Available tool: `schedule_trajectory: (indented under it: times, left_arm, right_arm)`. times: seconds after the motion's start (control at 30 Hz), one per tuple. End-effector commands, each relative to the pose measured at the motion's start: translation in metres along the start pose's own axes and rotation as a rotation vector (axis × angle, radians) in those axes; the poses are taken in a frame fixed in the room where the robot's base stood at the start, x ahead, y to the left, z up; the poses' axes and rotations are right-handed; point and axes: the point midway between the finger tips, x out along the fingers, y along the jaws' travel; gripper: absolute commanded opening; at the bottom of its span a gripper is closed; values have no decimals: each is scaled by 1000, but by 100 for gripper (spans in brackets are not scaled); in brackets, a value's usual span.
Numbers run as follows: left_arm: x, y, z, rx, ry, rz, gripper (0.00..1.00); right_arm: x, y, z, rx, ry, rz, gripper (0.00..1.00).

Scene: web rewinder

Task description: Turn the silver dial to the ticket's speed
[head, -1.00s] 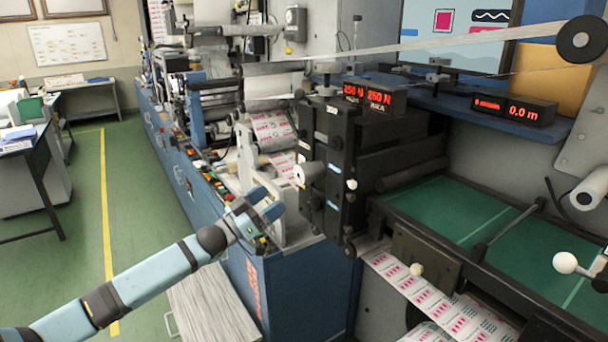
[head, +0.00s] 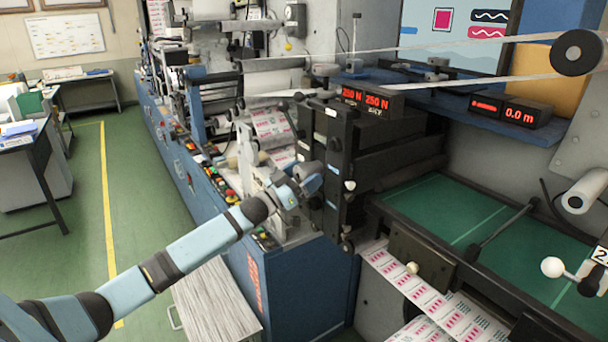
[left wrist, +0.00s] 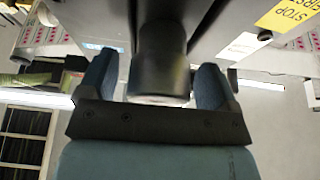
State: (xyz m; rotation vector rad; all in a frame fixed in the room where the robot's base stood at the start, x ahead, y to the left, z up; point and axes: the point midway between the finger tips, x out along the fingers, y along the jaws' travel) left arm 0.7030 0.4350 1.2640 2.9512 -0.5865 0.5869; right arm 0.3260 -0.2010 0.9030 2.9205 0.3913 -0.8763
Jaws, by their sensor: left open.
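The dial (left wrist: 158,55) shows in the left wrist view as a thick grey cylinder, in shade, standing out from the machine. My left gripper (left wrist: 157,82) is open, with one blue finger on each side of the dial. A gap shows on the left side; on the right the finger is very close, and I cannot tell if it touches. In the head view my left gripper (head: 303,182) is at the black upright unit and largely hides the dial. The dial's markings are not visible. No readable speed ticket shows. My right gripper is not in view.
Red displays read 250 N (head: 376,102) and 0.0 m (head: 518,114). A black upright unit (head: 340,150) stands right of my gripper. The green floor (head: 75,270) is open at left.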

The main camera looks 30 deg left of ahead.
Motion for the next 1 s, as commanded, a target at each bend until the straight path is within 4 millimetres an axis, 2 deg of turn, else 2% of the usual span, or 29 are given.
schedule_trajectory:
  times: [0.03, 0.2, 0.27, 0.67, 1.0]
  left_arm:
    - [0, 0, 0, 0, 0, 0, 84]
    - [0, 0, 0, 0, 0, 0, 45]
    - [0, 0, 0, 0, 0, 0, 35]
    - [-1, -1, 1, 65, 0, 27, 35]
    - [-1, -2, 1, 306, -1, 126, 35]
  right_arm:
    - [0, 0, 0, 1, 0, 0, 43]
    - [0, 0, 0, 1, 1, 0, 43]
    - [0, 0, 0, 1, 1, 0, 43]
    - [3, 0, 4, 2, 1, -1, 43]
    - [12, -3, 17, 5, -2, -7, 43]
